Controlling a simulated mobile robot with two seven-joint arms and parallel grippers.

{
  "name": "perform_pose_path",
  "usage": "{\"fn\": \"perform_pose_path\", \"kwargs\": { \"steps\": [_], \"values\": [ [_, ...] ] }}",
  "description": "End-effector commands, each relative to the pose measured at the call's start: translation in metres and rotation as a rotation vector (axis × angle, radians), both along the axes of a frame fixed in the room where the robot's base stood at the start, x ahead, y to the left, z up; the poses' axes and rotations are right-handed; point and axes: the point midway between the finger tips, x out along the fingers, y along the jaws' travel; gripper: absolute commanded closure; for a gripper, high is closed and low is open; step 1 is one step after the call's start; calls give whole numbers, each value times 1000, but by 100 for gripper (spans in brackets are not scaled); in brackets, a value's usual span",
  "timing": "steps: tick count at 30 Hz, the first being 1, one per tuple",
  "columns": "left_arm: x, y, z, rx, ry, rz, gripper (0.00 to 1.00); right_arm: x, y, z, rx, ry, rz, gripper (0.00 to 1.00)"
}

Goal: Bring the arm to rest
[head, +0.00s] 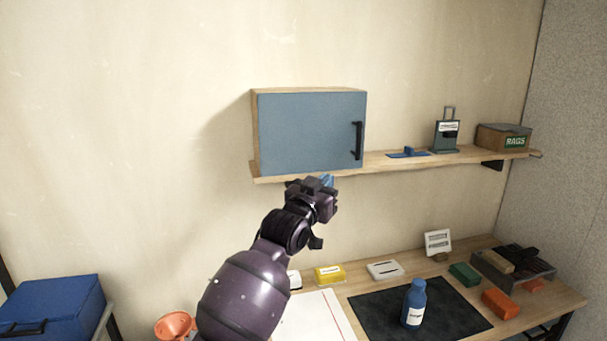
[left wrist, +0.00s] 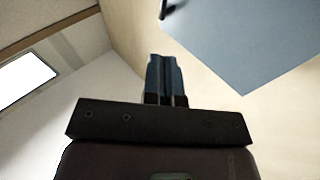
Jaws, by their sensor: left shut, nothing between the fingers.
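My left arm reaches up from the bottom of the head view, and its gripper (head: 328,181) is just below the blue-fronted wall cabinet (head: 305,130). The left wrist view shows the two blue fingers (left wrist: 166,75) pressed together with nothing between them. The cabinet's blue front also shows at the upper right of the left wrist view (left wrist: 255,35). The cabinet door looks shut, with a black handle (head: 357,141) at its right side. My right gripper is not in view.
The wooden shelf (head: 400,161) holds a blue tool, a dark dispenser and a rags box (head: 503,137). Below, the workbench (head: 555,298) has a blue bottle (head: 414,303) on a black mat (head: 370,310), and several small items. A blue toolbox (head: 52,308) and orange funnel (head: 175,324) are at lower left.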

Motion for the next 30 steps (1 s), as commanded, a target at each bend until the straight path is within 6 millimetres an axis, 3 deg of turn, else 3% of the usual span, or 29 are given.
{"fn": "perform_pose_path", "kwargs": {
  "steps": [1,3,14,23,30],
  "values": [
    [-5,19,-21,-1,16,28,100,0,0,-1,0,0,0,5],
    [-14,42,-45,-1,34,61,100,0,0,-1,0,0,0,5],
    [-81,152,-171,34,157,235,100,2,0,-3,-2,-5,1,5],
    [-167,229,-268,90,299,359,100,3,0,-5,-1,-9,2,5],
    [-254,279,-342,144,450,441,100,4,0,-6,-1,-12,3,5]
  ]
}}
